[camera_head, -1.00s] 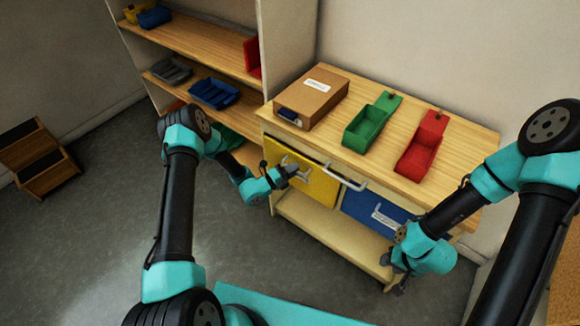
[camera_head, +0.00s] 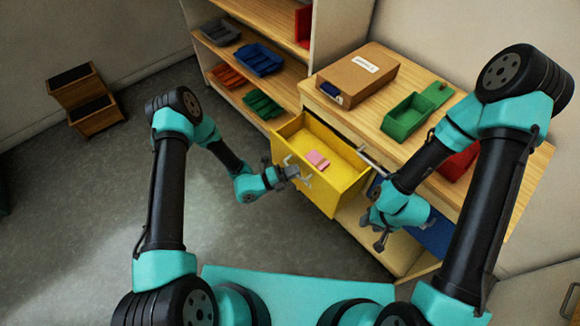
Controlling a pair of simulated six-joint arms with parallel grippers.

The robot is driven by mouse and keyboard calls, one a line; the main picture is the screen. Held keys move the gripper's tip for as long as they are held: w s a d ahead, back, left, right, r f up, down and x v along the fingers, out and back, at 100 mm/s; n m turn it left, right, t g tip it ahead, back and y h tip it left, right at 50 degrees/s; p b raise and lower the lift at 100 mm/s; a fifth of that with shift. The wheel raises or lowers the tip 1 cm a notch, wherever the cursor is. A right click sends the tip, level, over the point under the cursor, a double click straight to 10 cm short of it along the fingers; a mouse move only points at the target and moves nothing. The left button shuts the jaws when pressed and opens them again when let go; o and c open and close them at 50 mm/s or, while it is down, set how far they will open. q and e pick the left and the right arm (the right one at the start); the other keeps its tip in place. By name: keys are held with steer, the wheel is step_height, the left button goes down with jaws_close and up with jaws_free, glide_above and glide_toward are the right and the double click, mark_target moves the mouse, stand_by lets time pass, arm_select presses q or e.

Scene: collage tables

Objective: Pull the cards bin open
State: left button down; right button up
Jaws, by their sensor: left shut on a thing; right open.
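The yellow drawer bin (camera_head: 329,192) stands pulled out from the workbench, and I can see into it. A small pink block or stack (camera_head: 317,160) lies inside. My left gripper (camera_head: 297,174) is shut on the handle (camera_head: 288,160) at the drawer's front. A label on this drawer cannot be read here. My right gripper (camera_head: 381,239) is open and empty, in front of the blue drawer (camera_head: 433,236), which my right arm partly hides. The blue drawer looks shut.
On the bench top (camera_head: 448,82) are a labelled cardboard box (camera_head: 358,74), a green tray (camera_head: 405,116) and a red tray (camera_head: 459,162). A shelf with blue bins (camera_head: 258,59) stands behind left. A wooden step stool (camera_head: 86,100) stands far left. The floor left of the drawer is clear.

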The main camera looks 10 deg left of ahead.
arm_select(q)
steer(key=c, duration=1.2)
jaws_free()
steer(key=v, duration=1.7)
steer(key=shift+s+a, duration=0.1)
steer(key=shift+a, duration=0.1)
